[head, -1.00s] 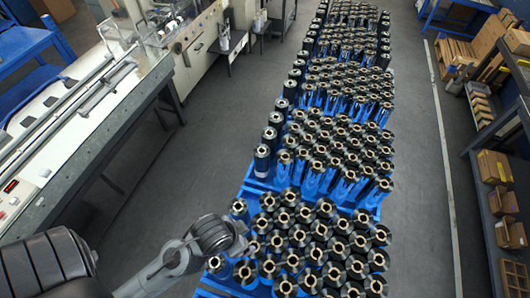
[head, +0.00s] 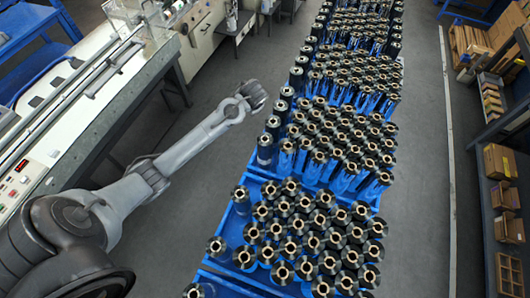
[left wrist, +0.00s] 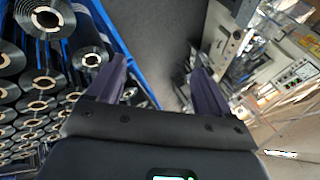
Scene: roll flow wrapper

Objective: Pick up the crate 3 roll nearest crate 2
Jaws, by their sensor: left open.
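Black rolls with pale cores stand upright in a row of blue crates running away from me in the head view. The nearest crate (head: 236,226) has rolls (head: 290,225) packed to the right and a few at its left. The crate behind it (head: 258,172) is densely filled. No crate numbers are readable. My left gripper (head: 254,95) is above the floor, left of the crates, beside the farther rolls. In the left wrist view its fingers (left wrist: 152,82) are apart with only floor between them. Rolls (left wrist: 42,18) and a blue crate wall (left wrist: 117,45) lie left of them. My right gripper is out of view.
The wrapper machine (head: 60,110) stands along the left, with clear grey floor (head: 190,195) between it and the crates. A shelf with cardboard boxes (head: 497,160) stands at the right beyond another floor strip.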

